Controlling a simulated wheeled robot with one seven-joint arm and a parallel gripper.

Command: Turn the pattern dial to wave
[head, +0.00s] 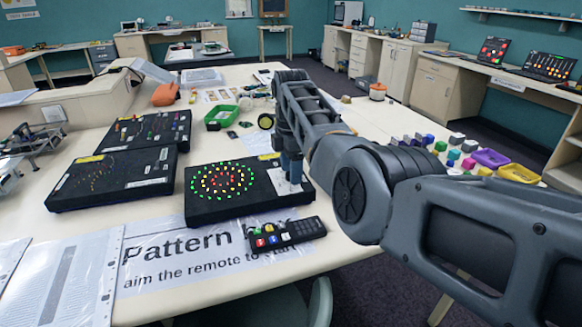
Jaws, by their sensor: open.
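A black board (235,208) lies on the table with lit rings of green, yellow and red lights (222,182). A pale panel (304,187) is set in its right part. My gripper (290,178) points down over this panel, its fingertips at or just above it. The jaws are open. The pattern dial cannot be made out; the fingers cover the middle of the panel. Whether they touch anything is unclear.
A black remote (300,231) lies in front of the board on a printed sign (190,255). Two unlit boards (115,180) (147,130) lie to the left. Coloured blocks and trays (490,158) are beyond my arm at right.

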